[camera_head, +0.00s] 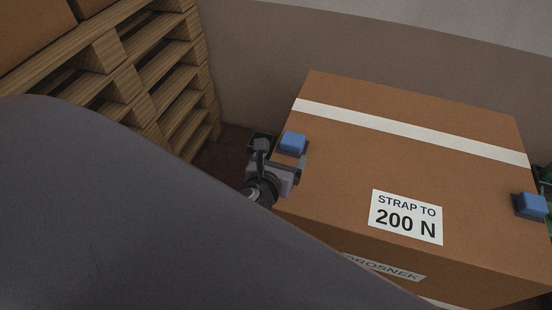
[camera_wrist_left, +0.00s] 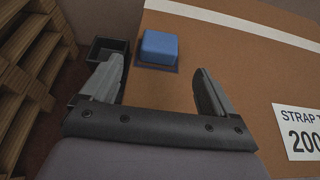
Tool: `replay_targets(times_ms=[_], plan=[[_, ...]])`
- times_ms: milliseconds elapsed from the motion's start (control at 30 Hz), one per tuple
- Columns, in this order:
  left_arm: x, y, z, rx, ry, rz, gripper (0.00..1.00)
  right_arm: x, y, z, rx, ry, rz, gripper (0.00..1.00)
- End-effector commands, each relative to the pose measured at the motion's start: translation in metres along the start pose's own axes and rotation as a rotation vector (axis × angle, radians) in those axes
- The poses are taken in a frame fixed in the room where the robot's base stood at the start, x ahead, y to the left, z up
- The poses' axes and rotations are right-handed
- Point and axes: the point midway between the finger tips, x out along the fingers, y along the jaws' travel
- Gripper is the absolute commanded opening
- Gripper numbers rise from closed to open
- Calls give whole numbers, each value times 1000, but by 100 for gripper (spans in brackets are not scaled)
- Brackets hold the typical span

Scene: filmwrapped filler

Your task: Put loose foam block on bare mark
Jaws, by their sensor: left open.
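A blue block (camera_head: 293,142) sits on top of the large cardboard carton (camera_head: 350,150), near its left edge. A dark patch shows around its base in the left wrist view, where the block (camera_wrist_left: 160,46) lies just beyond and between my fingertips. My left gripper (camera_head: 281,162) is open and empty at the carton's left edge; its spread fingers (camera_wrist_left: 160,66) stand apart from the block. A second blue block (camera_head: 530,204) sits at the carton's right edge, also on a dark patch. I cannot make out an uncovered mark. My right gripper is not in view.
A small dark open bin (camera_wrist_left: 108,50) stands beside the carton's left side. Stacked wooden pallets (camera_head: 165,75) rise at the left. The carton carries a white strap (camera_head: 410,127) and a label (camera_head: 406,217). Something green (camera_head: 547,183) shows at the right edge.

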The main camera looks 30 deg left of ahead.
Motion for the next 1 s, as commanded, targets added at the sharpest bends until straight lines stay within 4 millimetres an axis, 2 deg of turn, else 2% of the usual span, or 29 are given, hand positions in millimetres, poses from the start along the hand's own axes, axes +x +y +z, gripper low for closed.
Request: replay_targets(times_ms=[100,300,1000], plan=[[-21,0,0,-1,2,-1,88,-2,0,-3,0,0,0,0],[-40,0,0,-1,1,0,88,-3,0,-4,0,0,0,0],[-43,0,0,-1,0,0,88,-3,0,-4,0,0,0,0]])
